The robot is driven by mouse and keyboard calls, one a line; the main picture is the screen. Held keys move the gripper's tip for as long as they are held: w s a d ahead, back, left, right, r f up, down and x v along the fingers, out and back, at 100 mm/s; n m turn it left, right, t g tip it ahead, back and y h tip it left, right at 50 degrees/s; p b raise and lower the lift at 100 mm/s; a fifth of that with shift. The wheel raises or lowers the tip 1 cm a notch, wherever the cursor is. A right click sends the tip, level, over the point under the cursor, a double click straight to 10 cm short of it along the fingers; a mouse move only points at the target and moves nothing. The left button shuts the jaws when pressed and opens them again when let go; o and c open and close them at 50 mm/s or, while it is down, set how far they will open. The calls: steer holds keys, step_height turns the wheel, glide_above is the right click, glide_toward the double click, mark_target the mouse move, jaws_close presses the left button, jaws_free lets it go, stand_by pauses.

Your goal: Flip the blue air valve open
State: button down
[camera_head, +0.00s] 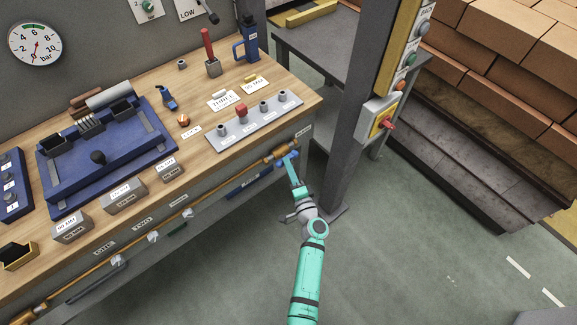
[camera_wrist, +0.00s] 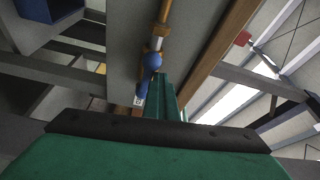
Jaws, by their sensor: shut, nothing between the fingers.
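The blue air valve (camera_head: 281,149) sits at the right end of the copper pipe (camera_head: 214,196) along the bench's front. In the wrist view the valve shows as a rounded blue piece (camera_wrist: 152,61) below the brass fitting, with a blue lever (camera_wrist: 142,84) running down from it. My gripper (camera_head: 291,160) is teal, shut and empty, with its tips up at the valve. In the wrist view my gripper (camera_wrist: 167,88) stands just right of the lever and overlaps its edge; I cannot tell whether they touch. The fingers partly hide the valve.
The wooden bench top (camera_head: 205,160) above holds a blue fixture (camera_head: 107,150), grey blocks and a grey plate with pegs. A grey post (camera_head: 352,130) with a red switch (camera_head: 388,124) stands right of my arm. Open floor (camera_head: 420,250) lies at the right.

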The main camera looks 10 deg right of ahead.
mark_target(291, 159)
steer(key=shift+s+a+f, duration=0.2)
steer(key=shift+a+f, duration=0.3)
step_height(291, 159, up, 5)
steer(key=w+d, duration=0.1)
steer(key=d, duration=0.1)
steer(key=s+d+f, duration=0.3)
steer(key=s, duration=0.5)
steer(key=shift+s+d+f, duration=0.2)
steer(key=shift+s+d, duration=0.05)
steer(key=shift+s, duration=0.15)
steer(key=shift+s+d, duration=0.1)
steer(key=shift+s, duration=0.05)
